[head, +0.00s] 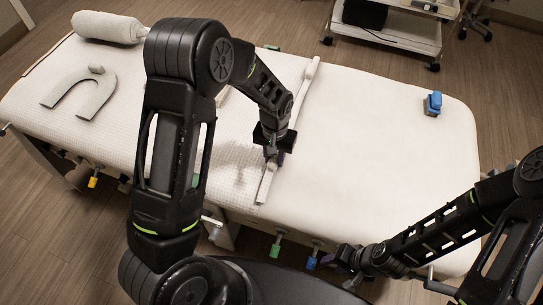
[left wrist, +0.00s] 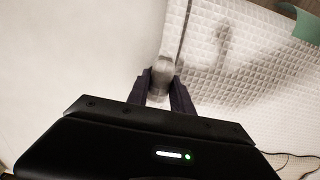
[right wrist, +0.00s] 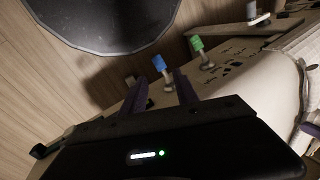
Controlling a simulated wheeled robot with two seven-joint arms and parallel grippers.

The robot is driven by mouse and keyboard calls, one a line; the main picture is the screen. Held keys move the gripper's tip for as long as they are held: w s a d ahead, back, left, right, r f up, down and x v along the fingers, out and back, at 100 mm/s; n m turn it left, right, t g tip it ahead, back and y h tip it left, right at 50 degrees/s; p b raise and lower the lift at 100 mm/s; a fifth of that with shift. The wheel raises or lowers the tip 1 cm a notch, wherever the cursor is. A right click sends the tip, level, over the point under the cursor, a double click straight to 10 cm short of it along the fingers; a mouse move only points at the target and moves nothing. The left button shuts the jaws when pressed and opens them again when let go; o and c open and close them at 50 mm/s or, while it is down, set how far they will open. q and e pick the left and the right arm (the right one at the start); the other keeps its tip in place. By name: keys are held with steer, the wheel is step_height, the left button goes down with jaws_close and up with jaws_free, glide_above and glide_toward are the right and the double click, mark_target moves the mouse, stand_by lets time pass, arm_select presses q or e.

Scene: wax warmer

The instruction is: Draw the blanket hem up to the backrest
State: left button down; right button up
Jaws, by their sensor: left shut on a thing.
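A quilted white blanket (head: 222,135) covers the left and middle part of a long padded table. Its hem (head: 266,184) is a pale raised strip running across the table, with smooth cream padding (head: 385,130) to its right. My left gripper (head: 272,156) is shut on the hem near the table's near side. In the left wrist view the hem's thick grey end (left wrist: 161,76) sits between the fingers, with quilting to the right. My right gripper (right wrist: 155,85) is open and empty beside the table's near edge. I cannot tell which section is the backrest.
A U-shaped cushion (head: 82,92) and a white roll (head: 108,27) lie at the left end. A blue item (head: 432,103) stands at the right end. Green (head: 275,250) and blue (head: 311,262) knobs stick out from the near side. A white trolley (head: 390,30) stands behind.

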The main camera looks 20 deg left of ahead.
arm_select(q)
steer(key=c, duration=1.1)
jaws_free()
steer(key=shift+d, duration=0.25)
step_height(320, 180, up, 8)
steer(key=shift+f+b, duration=0.1)
steer(key=shift+b, duration=0.3)
